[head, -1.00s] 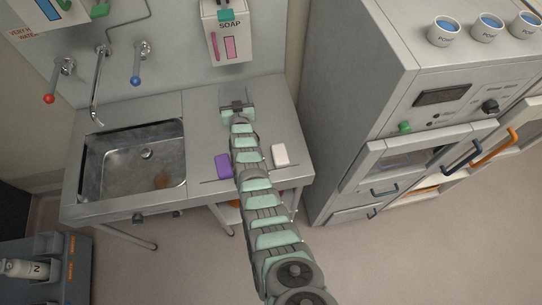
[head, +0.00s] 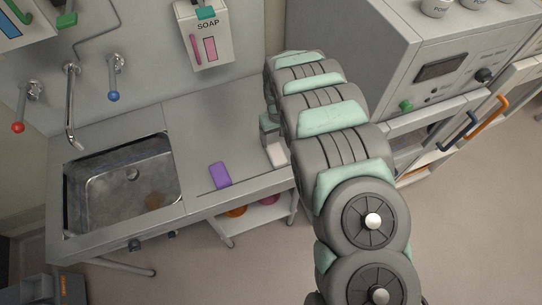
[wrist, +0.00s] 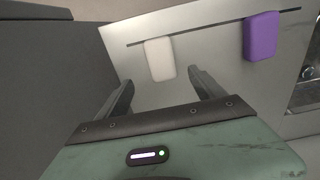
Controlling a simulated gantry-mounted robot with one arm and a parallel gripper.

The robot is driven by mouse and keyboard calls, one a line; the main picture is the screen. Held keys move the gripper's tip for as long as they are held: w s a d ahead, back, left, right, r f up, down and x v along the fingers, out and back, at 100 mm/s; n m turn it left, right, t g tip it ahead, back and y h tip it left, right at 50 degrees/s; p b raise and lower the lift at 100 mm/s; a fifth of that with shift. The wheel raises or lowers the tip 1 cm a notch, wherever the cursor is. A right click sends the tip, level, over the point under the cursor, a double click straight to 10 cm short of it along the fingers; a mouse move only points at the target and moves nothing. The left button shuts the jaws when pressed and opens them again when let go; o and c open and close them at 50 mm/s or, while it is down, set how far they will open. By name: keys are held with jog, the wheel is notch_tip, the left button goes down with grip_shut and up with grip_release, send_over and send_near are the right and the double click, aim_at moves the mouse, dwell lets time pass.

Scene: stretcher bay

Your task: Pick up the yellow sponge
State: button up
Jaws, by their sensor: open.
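No yellow sponge shows clearly in either view. A white block (head: 277,155) lies near the front right of the steel counter (head: 205,125); in the wrist view this white block (wrist: 160,59) lies just beyond my fingertips, roughly centred between them. A purple block (head: 220,175) lies to its left on the counter; in the wrist view the purple block (wrist: 261,36) is at upper right. My gripper (wrist: 161,80) is open, with nothing between its fingers. In the head view my arm hides most of the gripper and the counter's right end.
A steel sink (head: 125,185) at left holds a brownish, unclear thing. A soap dispenser (head: 207,40) hangs above the counter. A grey cabinet (head: 345,45) stands close on the right. A lower shelf (head: 255,213) holds orange and pink things. The counter's middle is clear.

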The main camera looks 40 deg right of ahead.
aim_at(277, 154)
jog(key=shift+s+f+p, duration=0.2)
jog(key=shift+f, duration=1.2)
jog(key=shift+s+f+p, duration=0.15)
jog(key=shift+s+f, duration=0.05)
jog(key=shift+f, duration=1.15)
jog(key=shift+w+f, duration=0.1)
jog(key=shift+f, duration=0.15)
jog(key=f, duration=0.1)
jog(key=f+p, duration=0.1)
jog(key=shift+a+f, duration=0.3)
jog(key=shift+a, duration=0.05)
jog(key=shift+f, duration=1.05)
jog(key=shift+d, duration=0.1)
